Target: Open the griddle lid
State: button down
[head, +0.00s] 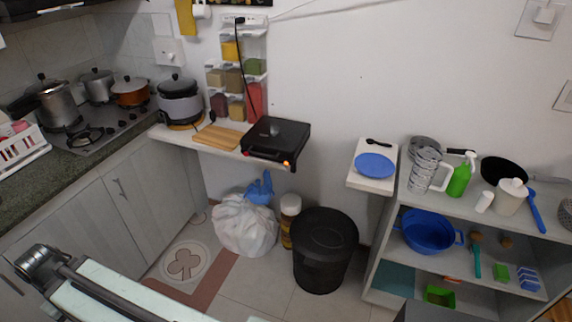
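The griddle (275,141) is a flat black box-shaped appliance on the right end of a white wall shelf (222,146) in the head view. Its black lid looks shut, lying flat on the base. A dark raised piece shows on top of the lid near its back. Small orange lights or knobs (286,163) show at its front right corner. I see no gripper fingers in this view, and nothing touches the griddle.
A wooden board (218,137) lies left of the griddle, with spice dispensers (240,75) on the wall behind. A black cord hangs down to it. Below stand a white bag (245,225), a bottle (290,220) and a black bin (324,250). A loaded shelf unit (385,275) stands right.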

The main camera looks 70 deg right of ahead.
aim_at(292, 135)
jog(key=z, duration=2.1)
jog(key=i, duration=0.3)
jog(key=u, duration=0.1)
jog(key=k, duration=1.35)
jog(key=u, duration=0.35)
jog(key=i, duration=1.05)
jog(key=u, duration=0.45)
jog(key=i, duration=0.6)
jog(key=u, duration=0.15)
